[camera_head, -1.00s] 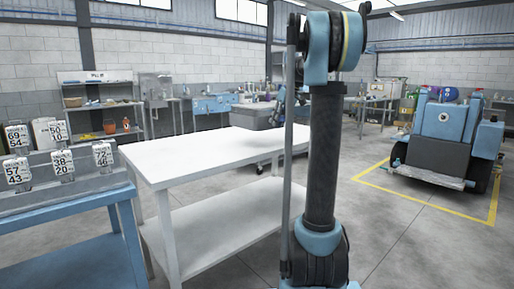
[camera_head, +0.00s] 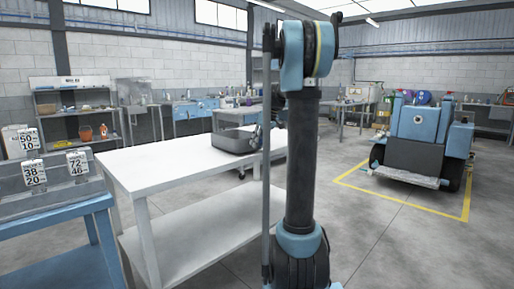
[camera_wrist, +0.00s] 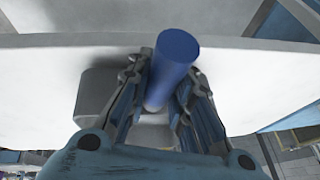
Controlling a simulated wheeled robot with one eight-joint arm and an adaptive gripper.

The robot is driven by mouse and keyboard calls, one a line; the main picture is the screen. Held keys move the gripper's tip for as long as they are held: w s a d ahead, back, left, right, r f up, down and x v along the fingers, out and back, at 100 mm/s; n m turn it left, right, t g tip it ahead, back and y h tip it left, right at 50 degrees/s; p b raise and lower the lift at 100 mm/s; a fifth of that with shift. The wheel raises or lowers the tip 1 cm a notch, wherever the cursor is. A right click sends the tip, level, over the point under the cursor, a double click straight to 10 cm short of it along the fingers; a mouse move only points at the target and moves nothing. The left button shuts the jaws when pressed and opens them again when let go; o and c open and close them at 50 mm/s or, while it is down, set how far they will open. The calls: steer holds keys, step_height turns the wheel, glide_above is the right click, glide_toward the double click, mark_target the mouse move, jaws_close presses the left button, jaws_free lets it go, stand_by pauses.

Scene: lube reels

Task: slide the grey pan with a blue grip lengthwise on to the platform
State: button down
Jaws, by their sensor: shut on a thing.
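The grey pan (camera_head: 229,141) is a shallow box shape at the far right part of the white table top (camera_head: 160,163), the flat raised surface here. It looks level, at or very near the top; I cannot tell whether it touches fully. In the wrist view the blue grip (camera_wrist: 177,60) is a thick cylinder standing between the fingers of my gripper (camera_wrist: 165,75), which are closed on it from both sides. Part of the pan body (camera_wrist: 94,98) shows left of the fingers; the rest is hidden. In the head view my arm covers much of the gripper.
The white table has a lower shelf (camera_head: 195,222). A blue bench (camera_head: 55,222) with number cards (camera_head: 78,163) stands at the left. A blue machine (camera_head: 420,125) stands inside a yellow floor outline at the right. The near and left table top is bare.

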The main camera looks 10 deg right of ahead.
steer(key=shift+f, duration=0.75)
steer(key=c, duration=1.4)
jaws_free()
steer(key=shift+c, duration=0.2)
steer(key=shift+f, duration=0.2)
steer(key=v, duration=1.7)
steer(key=shift+s+d+r, duration=0.15)
steer(key=shift+s, duration=0.1)
